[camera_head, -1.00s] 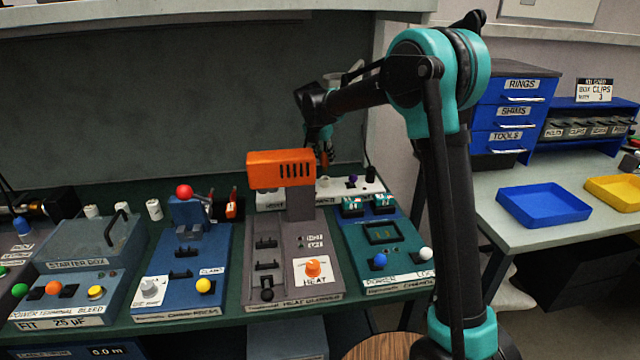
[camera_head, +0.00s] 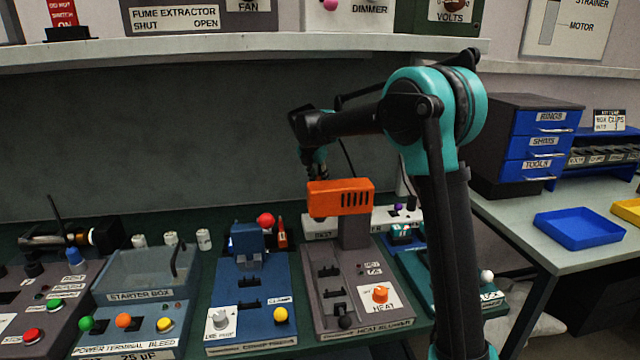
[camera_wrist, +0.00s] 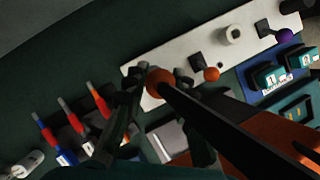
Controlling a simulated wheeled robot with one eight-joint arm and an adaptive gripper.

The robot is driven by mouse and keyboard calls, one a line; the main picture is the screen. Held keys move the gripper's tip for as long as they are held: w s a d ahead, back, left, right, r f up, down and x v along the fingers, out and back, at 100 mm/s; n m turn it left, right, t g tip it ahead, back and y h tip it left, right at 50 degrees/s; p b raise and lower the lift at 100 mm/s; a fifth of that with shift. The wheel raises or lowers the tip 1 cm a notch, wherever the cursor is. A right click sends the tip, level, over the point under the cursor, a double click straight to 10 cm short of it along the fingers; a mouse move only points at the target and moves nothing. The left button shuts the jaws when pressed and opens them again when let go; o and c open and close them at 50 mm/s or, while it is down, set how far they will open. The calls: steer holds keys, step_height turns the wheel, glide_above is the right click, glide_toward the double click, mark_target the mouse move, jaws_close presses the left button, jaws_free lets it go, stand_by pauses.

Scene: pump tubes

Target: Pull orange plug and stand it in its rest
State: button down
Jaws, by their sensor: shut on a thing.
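My gripper (camera_wrist: 160,120) is shut on the orange plug (camera_wrist: 158,82), whose round orange part shows between the dark fingers in the wrist view. It is over the left end of the white strip (camera_wrist: 182,48); whether the plug touches the strip I cannot tell. A dark bar, perhaps its cable, runs from it to the lower right. In the head view my gripper (camera_head: 318,168) is behind the orange machine head (camera_head: 340,197), which hides the plug. A small orange ball (camera_wrist: 212,73) sits beside a dark square on the strip.
A white ring (camera_wrist: 232,35) and a purple ball (camera_wrist: 284,36) are farther along the strip. Teal blocks (camera_wrist: 270,77) are at the right. The dark green bench behind the strip is clear.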

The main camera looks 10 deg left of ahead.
steer(key=shift+a, duration=0.15)
steer(key=shift+f, duration=0.1)
steer(key=shift+f, duration=2.8)
steer(key=shift+f, duration=1.8)
steer(key=c, duration=1.2)
jaws_free()
steer(key=shift+o, duration=0.2)
steer(key=shift+r, duration=0.1)
steer(key=v, duration=1.1)
steer(key=shift+s+r, duration=0.2)
steer(key=shift+r, duration=0.2)
